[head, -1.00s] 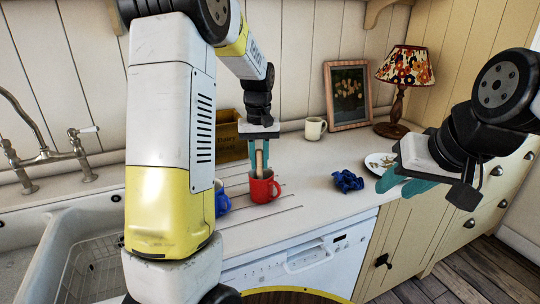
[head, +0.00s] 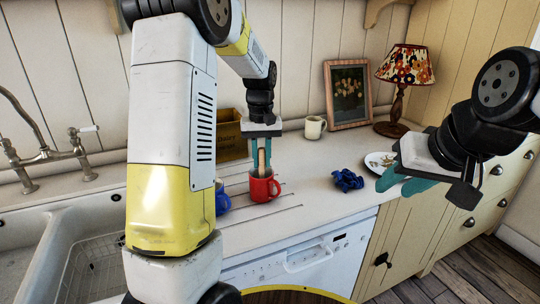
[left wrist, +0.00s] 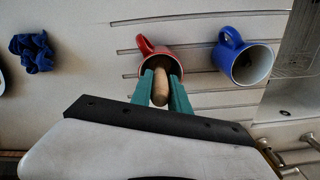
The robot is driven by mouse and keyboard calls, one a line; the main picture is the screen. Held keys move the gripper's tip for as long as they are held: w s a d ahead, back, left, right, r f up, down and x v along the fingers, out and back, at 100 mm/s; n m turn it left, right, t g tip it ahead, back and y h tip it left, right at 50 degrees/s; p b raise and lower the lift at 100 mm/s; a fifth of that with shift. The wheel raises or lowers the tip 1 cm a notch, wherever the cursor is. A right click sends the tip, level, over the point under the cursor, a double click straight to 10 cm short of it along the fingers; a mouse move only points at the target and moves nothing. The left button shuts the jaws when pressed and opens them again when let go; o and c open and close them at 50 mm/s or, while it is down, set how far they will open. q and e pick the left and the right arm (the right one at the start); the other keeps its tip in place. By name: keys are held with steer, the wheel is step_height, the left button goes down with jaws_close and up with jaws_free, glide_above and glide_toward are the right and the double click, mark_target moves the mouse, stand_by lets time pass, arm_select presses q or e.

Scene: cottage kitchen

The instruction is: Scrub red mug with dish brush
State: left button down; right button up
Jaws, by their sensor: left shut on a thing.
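The red mug (head: 265,187) stands upright on the draining grooves of the counter; it also shows in the left wrist view (left wrist: 146,46). The dish brush's wooden handle (head: 261,160) stands up out of the mug, and its head is hidden inside. My left gripper (head: 263,158) is above the mug, pointing down, with its teal fingers shut on the brush handle, which also shows in the left wrist view (left wrist: 160,88). My right gripper (head: 400,186) hangs at the right, away from the mug; its teal fingers look apart, with nothing seen between them.
A blue mug (left wrist: 246,62) stands close beside the red mug, largely hidden by my left arm in the head view. A crumpled blue cloth (head: 347,180), a plate (head: 379,160), a cream mug (head: 314,127), a lamp (head: 405,68) and a picture frame (head: 348,96) are rightward. The sink (head: 62,245) is left.

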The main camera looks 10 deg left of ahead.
arm_select(q)
steer(key=shift+w+a+r, duration=0.15)
steer(key=shift+r, duration=0.15)
step_height(320, 180, up, 11)
steer(key=shift+f, duration=0.1)
stand_by(0.8)
